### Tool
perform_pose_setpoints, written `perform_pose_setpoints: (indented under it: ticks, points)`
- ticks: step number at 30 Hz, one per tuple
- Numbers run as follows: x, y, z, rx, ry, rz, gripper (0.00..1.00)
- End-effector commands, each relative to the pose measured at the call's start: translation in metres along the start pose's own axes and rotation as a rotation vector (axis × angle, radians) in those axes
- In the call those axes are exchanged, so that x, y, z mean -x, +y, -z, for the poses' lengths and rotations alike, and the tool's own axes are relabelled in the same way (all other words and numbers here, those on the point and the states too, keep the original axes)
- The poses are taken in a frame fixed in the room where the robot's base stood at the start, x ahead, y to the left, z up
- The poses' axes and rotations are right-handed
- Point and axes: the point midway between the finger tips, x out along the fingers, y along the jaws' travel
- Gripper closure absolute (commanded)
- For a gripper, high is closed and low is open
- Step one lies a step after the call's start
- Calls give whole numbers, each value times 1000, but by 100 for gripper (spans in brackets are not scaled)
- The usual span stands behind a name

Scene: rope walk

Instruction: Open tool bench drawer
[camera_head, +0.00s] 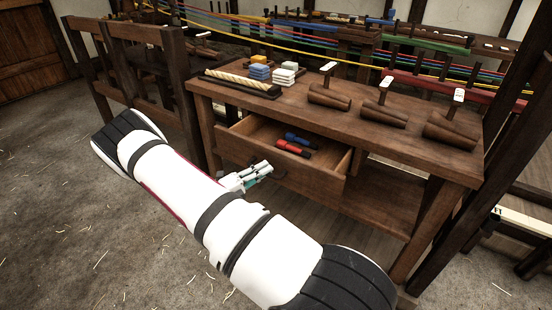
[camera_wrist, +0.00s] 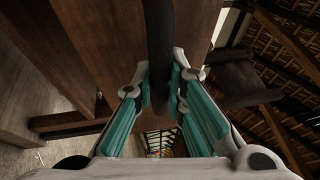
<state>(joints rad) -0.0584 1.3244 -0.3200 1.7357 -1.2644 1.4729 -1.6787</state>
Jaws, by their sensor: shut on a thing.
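The tool bench (camera_head: 400,150) is a brown wooden table, and its drawer (camera_head: 318,186) stands pulled out toward me. Red and blue marker-like items (camera_head: 292,147) lie inside the drawer. My gripper (camera_head: 266,172) is at the middle of the drawer front. In the wrist view, the teal-padded fingers (camera_wrist: 160,95) are shut on the dark bar handle (camera_wrist: 159,40), which passes between them. The gripper and arm hide part of the drawer front and most of the handle in the head view.
On the bench top lie wooden cone-shaped tools (camera_head: 384,114) with upright handles, a rope on a dark tray (camera_head: 243,83), and stacked yellow-blue and white blocks (camera_head: 284,75). A dark wooden frame (camera_head: 135,60) stands at left. Straw-strewn floor (camera_head: 60,200) is open at left.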

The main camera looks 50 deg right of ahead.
Motion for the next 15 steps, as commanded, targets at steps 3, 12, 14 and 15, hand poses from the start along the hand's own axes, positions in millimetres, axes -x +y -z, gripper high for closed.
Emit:
perform_pose_setpoints:
  ticks: [3, 12, 14, 15]
  points:
    - [27, -5, 9, -1, -7, -3, 100]
    - [67, -13, 26, -3, -4, -4, 100]
    - [71, -14, 28, -3, -4, -4, 100]
    - [73, -14, 29, -3, -4, -4, 100]
